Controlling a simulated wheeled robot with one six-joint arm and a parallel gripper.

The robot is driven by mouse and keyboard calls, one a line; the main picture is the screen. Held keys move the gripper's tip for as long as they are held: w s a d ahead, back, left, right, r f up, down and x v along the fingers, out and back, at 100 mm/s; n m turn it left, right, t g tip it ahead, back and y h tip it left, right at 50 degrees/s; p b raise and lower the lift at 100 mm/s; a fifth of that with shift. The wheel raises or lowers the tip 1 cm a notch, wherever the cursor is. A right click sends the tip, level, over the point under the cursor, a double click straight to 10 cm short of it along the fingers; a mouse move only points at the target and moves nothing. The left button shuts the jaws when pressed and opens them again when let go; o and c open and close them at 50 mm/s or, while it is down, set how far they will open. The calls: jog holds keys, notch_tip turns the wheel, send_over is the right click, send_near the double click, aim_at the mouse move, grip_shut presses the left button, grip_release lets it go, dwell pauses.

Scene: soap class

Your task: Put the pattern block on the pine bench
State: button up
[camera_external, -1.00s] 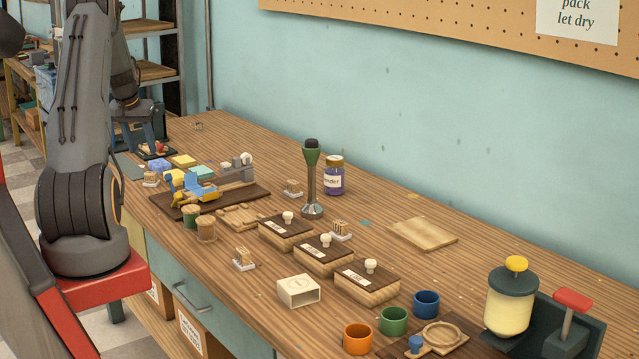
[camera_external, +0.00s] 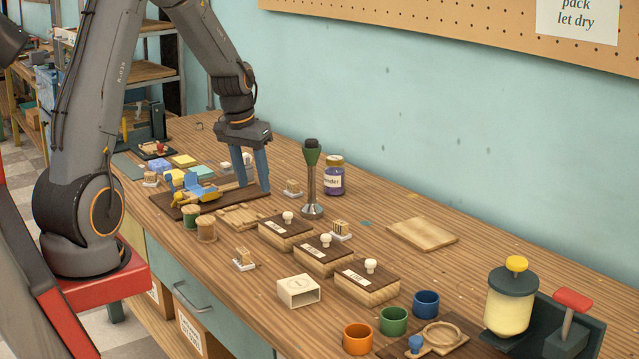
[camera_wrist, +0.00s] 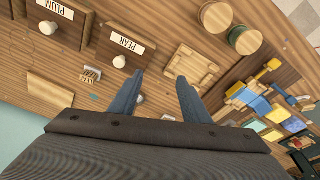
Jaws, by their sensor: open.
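My gripper (camera_external: 251,188) is open and empty, its blue fingers pointing down above the back left of the bench; in the wrist view its fingertips (camera_wrist: 160,76) are apart with bare wood between them. The pine bench (camera_external: 375,205) is the long brown wooden worktop. I cannot tell which is the pattern block.
Lidded boxes with white knobs (camera_external: 323,254) stand mid-bench. A green-topped metal post (camera_external: 311,180) and purple jar (camera_external: 334,178) stand right of my gripper. Spools (camera_external: 206,228), a slotted board (camera_external: 243,215) and a blue-yellow device (camera_external: 200,188) are near it. Bare wood lies around the pale board (camera_external: 423,233).

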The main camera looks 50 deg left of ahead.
jog(key=s+d+m, duration=0.1)
jog(key=s+d, duration=0.4)
jog(key=d, duration=0.3)
jog(key=s+d+f+m+g, duration=0.1)
jog(key=s+d, duration=0.4)
jog(key=d, duration=0.3)
jog(key=s+d+f+m, duration=0.1)
jog(key=s+d+m, duration=0.1)
jog(key=s+d, duration=0.3)
jog(key=d, duration=0.3)
jog(key=shift+s+d+f+g+h, duration=0.2)
jog(key=shift+s+d+g+h, duration=0.1)
jog(key=shift+d, duration=0.1)
